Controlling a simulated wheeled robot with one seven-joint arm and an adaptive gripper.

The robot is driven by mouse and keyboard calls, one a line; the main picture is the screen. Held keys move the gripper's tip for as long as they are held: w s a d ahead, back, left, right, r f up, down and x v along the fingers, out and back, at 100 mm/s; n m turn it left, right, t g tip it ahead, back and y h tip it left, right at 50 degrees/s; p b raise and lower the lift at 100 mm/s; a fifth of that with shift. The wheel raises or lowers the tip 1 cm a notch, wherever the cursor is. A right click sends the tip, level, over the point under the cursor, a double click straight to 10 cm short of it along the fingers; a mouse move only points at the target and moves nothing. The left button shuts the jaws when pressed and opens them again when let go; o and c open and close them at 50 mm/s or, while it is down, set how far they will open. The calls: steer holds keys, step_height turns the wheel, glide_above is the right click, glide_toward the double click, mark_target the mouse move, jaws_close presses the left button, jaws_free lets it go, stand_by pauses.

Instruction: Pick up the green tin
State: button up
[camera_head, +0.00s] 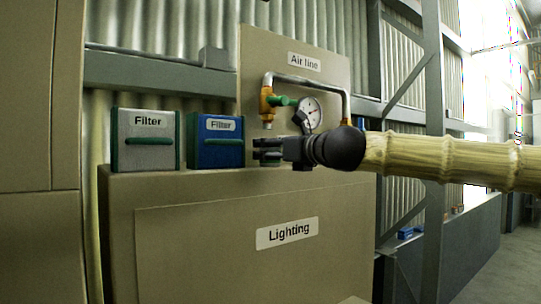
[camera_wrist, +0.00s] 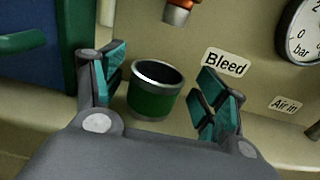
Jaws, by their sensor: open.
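The green tin (camera_wrist: 150,102) stands upright on the cabinet top, open at the top with a pale metal rim and a dark inside. In the wrist view my gripper (camera_wrist: 163,76) is open, with teal finger pads on either side of the tin. Gaps show between the tin and both fingers, with the wider one on the right. In the head view my gripper (camera_head: 267,152) reaches in from the right, low over the cabinet top. I cannot clearly make out the tin there, as the fingers cover that spot.
The tan Lighting cabinet (camera_head: 220,250) carries a grey filter box (camera_head: 147,155) and a blue filter box (camera_head: 214,155) left of my gripper. The Air line panel (camera_head: 255,60) stands behind, with a pipe, green-handled valve (camera_head: 280,100) and gauge (camera_head: 309,113). An orange-brown outlet (camera_wrist: 177,12) hangs above the tin.

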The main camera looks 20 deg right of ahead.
steer(key=shift+w+a, duration=0.3)
steer(key=shift+w, duration=0.15)
steer(key=shift+s+d, duration=0.1)
steer(key=c, duration=1.2)
steer(key=shift+r, duration=0.15)
